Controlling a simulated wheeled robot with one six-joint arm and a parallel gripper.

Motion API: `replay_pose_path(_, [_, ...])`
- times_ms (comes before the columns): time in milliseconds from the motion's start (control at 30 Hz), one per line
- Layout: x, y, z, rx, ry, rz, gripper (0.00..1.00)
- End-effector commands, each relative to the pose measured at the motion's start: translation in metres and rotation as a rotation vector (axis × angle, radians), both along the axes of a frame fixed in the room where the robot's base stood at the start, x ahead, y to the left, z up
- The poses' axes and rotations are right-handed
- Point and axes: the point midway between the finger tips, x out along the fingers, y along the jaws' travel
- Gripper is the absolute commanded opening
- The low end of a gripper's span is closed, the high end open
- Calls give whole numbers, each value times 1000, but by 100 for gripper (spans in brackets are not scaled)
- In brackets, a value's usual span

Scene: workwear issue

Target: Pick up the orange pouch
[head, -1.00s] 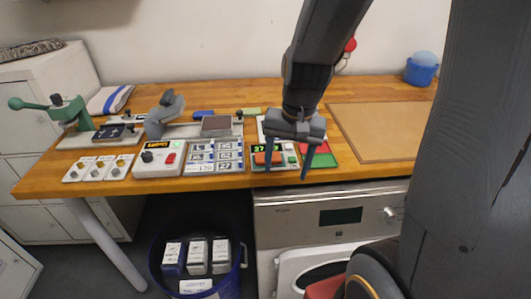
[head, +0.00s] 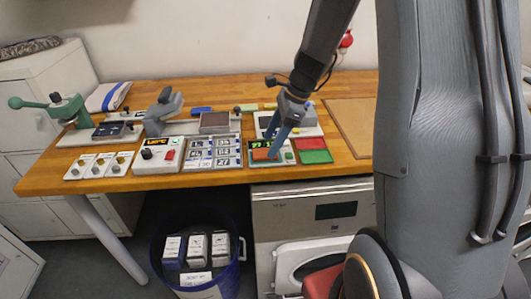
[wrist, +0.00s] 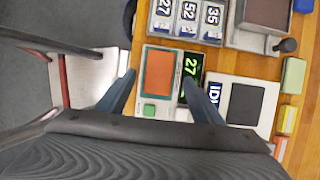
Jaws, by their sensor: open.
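The orange pouch (head: 261,154) is a small flat rectangle lying on the plate of a scale-like device (head: 284,160) with a lit green "27" display, near the table's front edge. In the wrist view the pouch (wrist: 158,72) shows whole on the device's plate (wrist: 150,97). My gripper (head: 273,153) is open and points down over the device, and its fingers hide part of it in the head view.
Red and green pads (head: 313,150) lie right of the device, a number board (head: 213,151) left of it. A box with a red button (head: 157,155) and a green press (head: 65,110) stand further left. A dark blue bin (head: 222,280) stands on the floor. My arm hides the right side.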

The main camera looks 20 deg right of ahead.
Motion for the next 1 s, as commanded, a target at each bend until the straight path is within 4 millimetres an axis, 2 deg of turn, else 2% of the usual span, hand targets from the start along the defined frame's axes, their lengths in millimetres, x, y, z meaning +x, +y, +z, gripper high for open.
replay_pose_path(233, [0, 12, -25, 0, 1, 3, 61])
replay_pose_path(533, [1, 12, -29, -1, -1, 2, 61])
replay_pose_path(800, [1, 12, -29, -1, -1, 2, 17])
replay_pose_path(867, [1, 12, -29, -1, -1, 2, 13])
replay_pose_path(1000, [1, 12, -29, -1, -1, 2, 13])
